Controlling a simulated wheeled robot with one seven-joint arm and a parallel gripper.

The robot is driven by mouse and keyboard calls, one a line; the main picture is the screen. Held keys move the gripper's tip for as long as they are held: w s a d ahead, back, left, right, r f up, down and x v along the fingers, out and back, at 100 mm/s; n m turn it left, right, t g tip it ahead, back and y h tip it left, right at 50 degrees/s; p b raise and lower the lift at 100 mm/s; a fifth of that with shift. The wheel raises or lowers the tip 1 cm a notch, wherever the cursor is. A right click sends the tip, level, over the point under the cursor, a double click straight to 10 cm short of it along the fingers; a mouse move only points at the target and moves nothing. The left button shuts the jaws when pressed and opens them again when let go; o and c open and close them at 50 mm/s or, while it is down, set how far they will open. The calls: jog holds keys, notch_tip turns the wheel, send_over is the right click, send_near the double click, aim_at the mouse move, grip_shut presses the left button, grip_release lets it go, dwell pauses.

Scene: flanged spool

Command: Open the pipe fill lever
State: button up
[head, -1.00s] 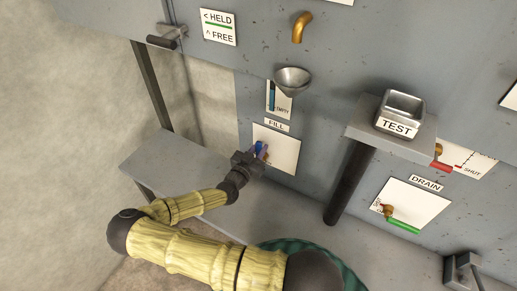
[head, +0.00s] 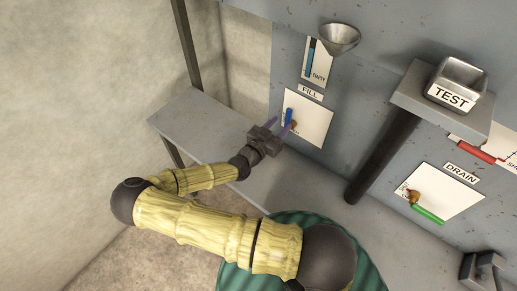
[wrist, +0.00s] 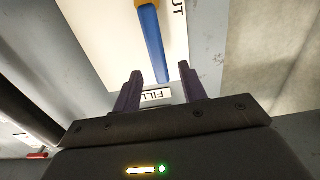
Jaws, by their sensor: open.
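The fill lever has a blue handle (head: 289,117) on a brass-coloured pivot, on a white plate (head: 313,127) under the FILL label (head: 311,92). In the head view its handle points up, towards the label. My gripper (head: 279,126) is open in front of the plate, its purple fingers pointing at the lever. In the wrist view, which is upside down, the blue handle (wrist: 152,45) reaches down between the two open fingers (wrist: 160,77) in the picture. I cannot tell whether either finger touches it. Letters "UT" show beside the pivot.
A grey ledge (head: 197,116) runs below the panel. To the right, a shelf on a dark post (head: 382,157) carries a metal TEST cup (head: 457,83). A green drain lever (head: 428,215) and a red lever (head: 474,153) are farther right. A funnel (head: 338,38) is above.

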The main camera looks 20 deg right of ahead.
jog(key=b+v, duration=0.3)
jog(key=v, duration=0.8)
jog(key=shift+s+a+b, duration=0.2)
jog(key=shift+a+b, duration=0.15)
